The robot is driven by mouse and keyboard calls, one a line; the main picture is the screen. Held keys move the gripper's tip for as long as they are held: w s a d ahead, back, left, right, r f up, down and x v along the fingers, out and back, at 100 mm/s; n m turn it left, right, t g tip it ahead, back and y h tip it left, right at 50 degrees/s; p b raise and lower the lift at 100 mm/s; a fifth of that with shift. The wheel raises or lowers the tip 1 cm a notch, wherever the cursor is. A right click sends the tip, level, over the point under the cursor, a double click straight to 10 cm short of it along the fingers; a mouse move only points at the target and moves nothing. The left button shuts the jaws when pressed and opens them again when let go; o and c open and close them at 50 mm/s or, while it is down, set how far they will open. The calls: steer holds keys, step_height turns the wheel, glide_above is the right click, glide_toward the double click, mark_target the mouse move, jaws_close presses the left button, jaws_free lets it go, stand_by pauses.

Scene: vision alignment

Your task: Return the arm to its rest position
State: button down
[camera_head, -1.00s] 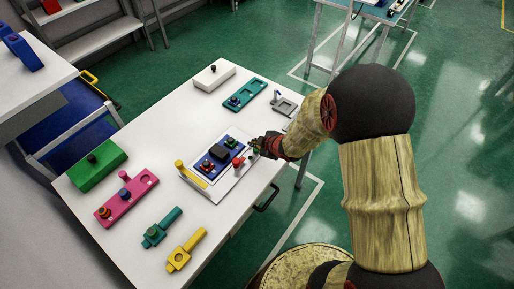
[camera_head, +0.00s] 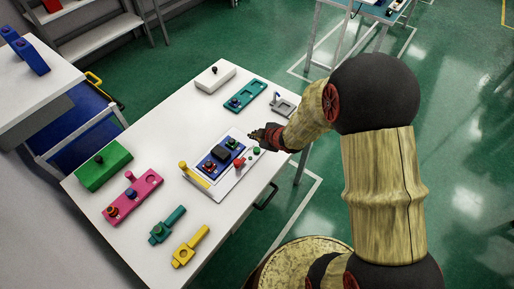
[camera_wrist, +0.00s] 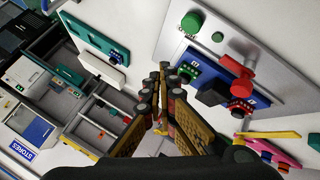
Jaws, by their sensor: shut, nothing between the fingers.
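My arm reaches from the right side of the head view toward the white table (camera_head: 150,225). My gripper (camera_head: 258,134) is shut and empty, above the table's right part, beside the far right end of a grey-white board (camera_head: 238,177). The board carries a blue panel, a yellow handle, a red knob and a green button. In the wrist view my gripper's fingers (camera_wrist: 163,72) come together at the tips. The board's blue panel (camera_wrist: 255,100), red knob (camera_wrist: 237,66) and green button (camera_wrist: 191,22) show to the right of the fingers, apart from them.
On the table stand a green block (camera_head: 104,166), a pink block (camera_head: 132,199), a teal piece (camera_head: 167,225), a yellow piece (camera_head: 190,246), a white block (camera_head: 214,76), a teal plate (camera_head: 245,96) and a grey fixture (camera_head: 283,104). Green floor (camera_head: 450,200) lies open to the right.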

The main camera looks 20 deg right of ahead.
stand_by(0.3)
steer(key=s+d+f+m+g, duration=0.1)
steer(key=s+d+f+m+h, duration=0.1)
steer(key=s+d, duration=0.1)
steer(key=s+d+f+m+g+h, duration=0.1)
steer(key=s+f, duration=0.1)
steer(key=shift+s+d+f+g, duration=0.1)
steer(key=shift+s+d+g, duration=0.2)
steer(key=shift+d, duration=0.1)
steer(key=s+d+m, duration=0.1)
steer(key=s+d+r+g+h, duration=0.1)
steer(key=shift+s+d+m, duration=0.15)
steer(key=shift+s+m, duration=0.2)
steer(key=shift+m, duration=0.05)
steer(key=s+d+r+m+g+h, duration=0.1)
steer(key=s+r+m+g+h, duration=0.3)
steer(key=s+r, duration=0.65)
steer(key=s+a+r+m+t+y, duration=0.1)
steer(key=s+a+r, duration=0.1)
steer(key=r, duration=0.5)
steer(key=s+a+r+m+t+y, duration=0.1)
steer(key=s+a+r+t, duration=0.1)
steer(key=s+r, duration=0.3)
steer(key=s+a+r+m+t+y, duration=0.1)
steer(key=s+a+r+y, duration=0.1)
steer(key=r, duration=0.7)
steer(key=shift+s+a+m, duration=0.4)
steer(key=shift+s+a, duration=0.3)
steer(key=shift+s, duration=0.2)
